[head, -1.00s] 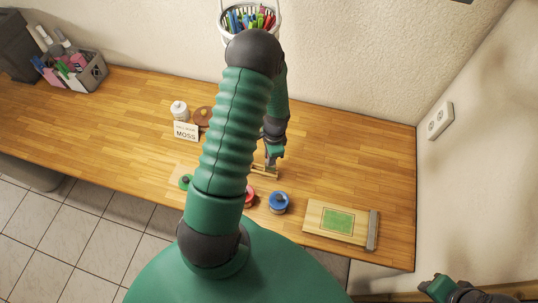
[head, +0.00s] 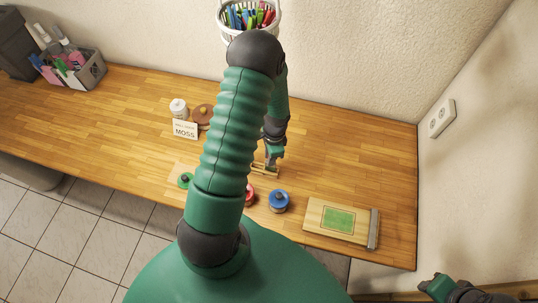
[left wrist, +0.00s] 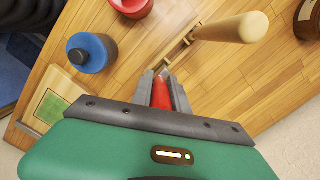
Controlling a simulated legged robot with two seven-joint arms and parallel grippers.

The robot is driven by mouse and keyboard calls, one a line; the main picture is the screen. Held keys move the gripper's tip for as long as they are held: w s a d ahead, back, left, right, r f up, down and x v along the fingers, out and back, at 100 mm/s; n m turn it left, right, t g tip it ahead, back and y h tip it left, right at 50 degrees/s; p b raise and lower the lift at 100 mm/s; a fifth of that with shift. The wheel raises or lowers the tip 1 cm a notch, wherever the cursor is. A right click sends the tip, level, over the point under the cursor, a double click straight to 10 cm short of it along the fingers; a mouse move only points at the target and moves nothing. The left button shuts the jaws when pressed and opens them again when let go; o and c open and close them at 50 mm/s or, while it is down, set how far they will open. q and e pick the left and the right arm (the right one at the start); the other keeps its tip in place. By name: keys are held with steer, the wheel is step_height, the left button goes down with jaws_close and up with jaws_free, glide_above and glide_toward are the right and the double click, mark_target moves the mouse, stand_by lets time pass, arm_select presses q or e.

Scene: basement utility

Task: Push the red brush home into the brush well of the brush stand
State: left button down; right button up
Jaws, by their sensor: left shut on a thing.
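My left gripper (left wrist: 166,92) is shut on the red brush (left wrist: 162,93), of which a short red piece shows between the fingers. In the head view my left gripper (head: 272,160) is over the wooden brush stand (head: 262,170), small and partly covered by my arm. In the left wrist view the slim wooden stand (left wrist: 186,40) lies just beyond the fingertips, and a pale rounded wooden handle (left wrist: 240,28) rises beside it. The brush's lower end and the well are not clear, so I cannot tell how deep the brush sits. Part of my right arm shows at the lower right.
A blue-topped jar (head: 279,201), a red jar (head: 249,195) and a green one (head: 185,180) stand near the front edge. A board with a green panel (head: 338,221) lies right. A MOSS card (head: 185,130) and white jar (head: 179,108) stand left. The back right is clear.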

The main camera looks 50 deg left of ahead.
arm_select(q)
steer(key=shift+f+b, duration=1.15)
steer(key=shift+f, duration=0.45)
steer(key=c, duration=1.2)
jaws_free()
steer(key=shift+r, duration=0.1)
steer(key=shift+w+r, duration=0.15)
steer(key=shift+r, duration=0.25)
steer(key=r+b, duration=0.1)
steer(key=r, duration=0.4)
steer(key=r+b, duration=0.1)
steer(key=r, duration=0.4)
steer(key=w+r+b, duration=0.1)
steer(key=r+b, duration=0.1)
steer(key=r, duration=0.3)
steer(key=shift+d+r, duration=0.3)
steer(key=shift+r, duration=0.1)
steer(key=shift+w, duration=0.1)
steer(key=shift+a, duration=0.1)
steer(key=shift+f, duration=0.1)
